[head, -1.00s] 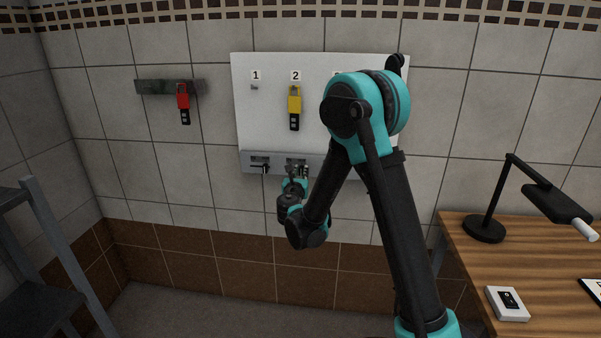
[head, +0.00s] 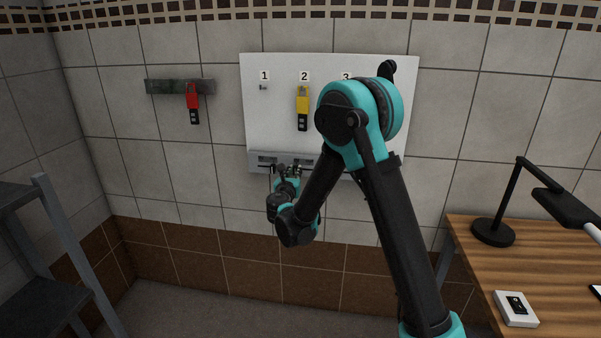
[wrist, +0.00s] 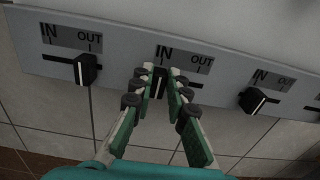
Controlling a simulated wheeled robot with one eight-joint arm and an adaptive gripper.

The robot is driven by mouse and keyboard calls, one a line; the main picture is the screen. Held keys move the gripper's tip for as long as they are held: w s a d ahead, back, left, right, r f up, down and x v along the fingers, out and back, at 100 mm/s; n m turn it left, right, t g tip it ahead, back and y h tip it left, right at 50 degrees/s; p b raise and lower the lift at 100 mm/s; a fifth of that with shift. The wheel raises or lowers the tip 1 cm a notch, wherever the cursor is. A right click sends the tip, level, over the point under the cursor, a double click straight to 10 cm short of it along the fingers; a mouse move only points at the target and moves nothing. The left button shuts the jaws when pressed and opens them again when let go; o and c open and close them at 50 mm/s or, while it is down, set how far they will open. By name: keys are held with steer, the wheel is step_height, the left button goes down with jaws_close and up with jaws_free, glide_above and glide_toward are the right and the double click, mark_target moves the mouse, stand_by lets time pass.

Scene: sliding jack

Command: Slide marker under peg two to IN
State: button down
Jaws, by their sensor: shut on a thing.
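A grey rail (head: 258,168) below the white board carries sliding black markers, with IN on the left and OUT on the right of each slot. The middle marker (wrist: 160,80), under peg two, stands at the IN end of its slot in the wrist view. My gripper (wrist: 162,84) is shut on this marker, with one finger on each side and partly covering it. In the head view my gripper (head: 293,173) is at the rail below the number 2 label (head: 304,76). A yellow padlock with a black tag (head: 303,105) hangs at peg two.
The left marker (wrist: 86,69) is at OUT; the right marker (wrist: 253,101) is at IN. Peg one (head: 263,87) is empty. A red padlock (head: 193,97) hangs on a dark strip at left. A wooden table (head: 470,255) with a lamp (head: 493,232) stands right; grey shelving (head: 60,235) stands left.

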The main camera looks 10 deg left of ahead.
steer(key=shift+a, duration=0.25)
steer(key=c, duration=1.5)
jaws_free()
steer(key=s, duration=1.2)
steer(key=shift+a, duration=0.2)
